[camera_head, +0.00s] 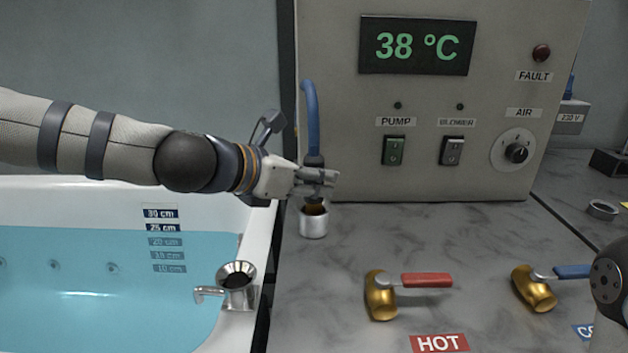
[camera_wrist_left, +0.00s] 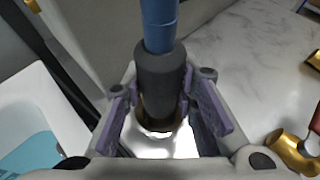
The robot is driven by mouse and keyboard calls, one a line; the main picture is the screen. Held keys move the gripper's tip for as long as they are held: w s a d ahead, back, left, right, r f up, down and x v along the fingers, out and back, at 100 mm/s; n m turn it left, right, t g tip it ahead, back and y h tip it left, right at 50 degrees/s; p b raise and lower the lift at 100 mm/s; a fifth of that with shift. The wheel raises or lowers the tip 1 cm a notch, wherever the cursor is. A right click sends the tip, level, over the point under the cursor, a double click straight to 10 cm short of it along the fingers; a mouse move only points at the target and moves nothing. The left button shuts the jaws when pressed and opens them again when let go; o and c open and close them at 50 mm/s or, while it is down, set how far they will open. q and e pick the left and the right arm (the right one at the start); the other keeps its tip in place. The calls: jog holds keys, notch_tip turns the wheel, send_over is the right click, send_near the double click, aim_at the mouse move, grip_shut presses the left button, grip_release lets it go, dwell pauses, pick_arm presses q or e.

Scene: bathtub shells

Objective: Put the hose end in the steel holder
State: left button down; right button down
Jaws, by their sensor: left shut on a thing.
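The blue hose (camera_head: 311,105) comes down in front of the control panel to a dark grey hose end with a brass-coloured tip (camera_head: 314,208). My left gripper (camera_head: 322,180) is shut around the dark grey hose end (camera_wrist_left: 160,80), which is upright. The steel holder (camera_head: 314,224), a small silvery cup, stands on the marble counter directly under the tip. The tip is at the cup's mouth; I cannot tell how far inside it is. In the left wrist view the bright holder (camera_wrist_left: 160,147) is mostly hidden below the hose end. My right gripper is not in view.
The control panel (camera_head: 350,170) stands close behind the hose. A chrome spout (camera_head: 238,290) is on the tub rim at left, beside the water. Brass valves with red (camera_head: 427,280) and blue (camera_head: 575,271) handles are in front. A metal ring (camera_head: 602,209) lies at right.

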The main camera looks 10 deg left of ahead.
pick_arm(q)
jog(key=shift+f, duration=0.15)
jog(key=shift+f, duration=0.3)
jog(key=c, duration=1.3)
grip_release()
jog(key=shift+r, duration=0.2)
jog(key=v, duration=1.2)
